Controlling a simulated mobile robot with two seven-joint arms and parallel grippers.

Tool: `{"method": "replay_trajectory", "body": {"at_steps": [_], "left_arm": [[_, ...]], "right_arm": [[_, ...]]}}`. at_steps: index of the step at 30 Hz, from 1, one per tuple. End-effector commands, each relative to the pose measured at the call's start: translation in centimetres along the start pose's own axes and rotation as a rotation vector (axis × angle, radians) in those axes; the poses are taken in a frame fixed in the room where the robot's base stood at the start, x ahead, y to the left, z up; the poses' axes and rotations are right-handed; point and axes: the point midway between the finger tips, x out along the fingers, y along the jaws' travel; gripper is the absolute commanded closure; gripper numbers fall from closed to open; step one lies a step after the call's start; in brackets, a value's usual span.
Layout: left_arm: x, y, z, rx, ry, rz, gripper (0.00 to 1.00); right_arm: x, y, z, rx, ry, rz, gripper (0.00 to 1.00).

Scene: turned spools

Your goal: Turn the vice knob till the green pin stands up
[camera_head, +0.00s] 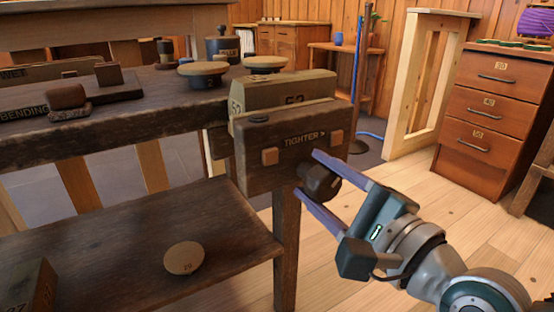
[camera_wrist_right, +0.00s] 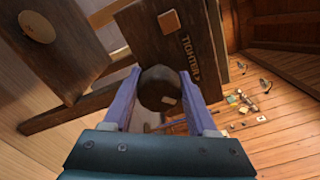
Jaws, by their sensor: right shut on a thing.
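The vice (camera_head: 290,150) is mounted at the right end of the dark bench, its front jaw marked "TIGHTER >". Its dark round knob (camera_head: 322,181) sticks out below that marking. My right gripper (camera_head: 310,173) has its two purple fingers on either side of the knob and is shut on it. In the right wrist view the knob (camera_wrist_right: 158,90) sits between the fingers, with a small pale mark on its face. I cannot make out a green pin in either view. My left gripper is not in view.
The bench top (camera_head: 140,112) carries round-topped wooden pieces (camera_head: 203,69) and small dark blocks. A lower shelf (camera_head: 120,260) holds a round wooden disc (camera_head: 184,258). A drawer cabinet (camera_head: 490,115) stands at the right.

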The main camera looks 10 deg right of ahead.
Motion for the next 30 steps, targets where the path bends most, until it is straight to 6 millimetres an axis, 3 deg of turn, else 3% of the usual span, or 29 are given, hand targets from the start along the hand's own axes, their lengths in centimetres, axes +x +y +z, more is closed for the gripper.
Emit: {"method": "replay_trajectory", "body": {"at_steps": [10,11,18,26,30], "left_arm": [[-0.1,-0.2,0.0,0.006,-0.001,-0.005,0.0],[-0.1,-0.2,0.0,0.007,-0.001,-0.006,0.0],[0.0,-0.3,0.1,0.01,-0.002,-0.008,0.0],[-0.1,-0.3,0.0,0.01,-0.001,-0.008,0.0],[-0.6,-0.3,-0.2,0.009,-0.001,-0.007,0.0]], "right_arm": [[0.1,-0.6,0.3,0.001,-0.008,-0.015,0.98],[0.1,-0.6,0.3,0.001,-0.008,-0.015,0.4],[0.1,-0.4,0.2,0.001,-0.005,-0.01,0.13],[-0.1,-0.2,0.1,0.001,-0.003,-0.006,0.12],[-1.4,-0.3,0.1,0.0,-0.001,-0.002,0.12]]}}
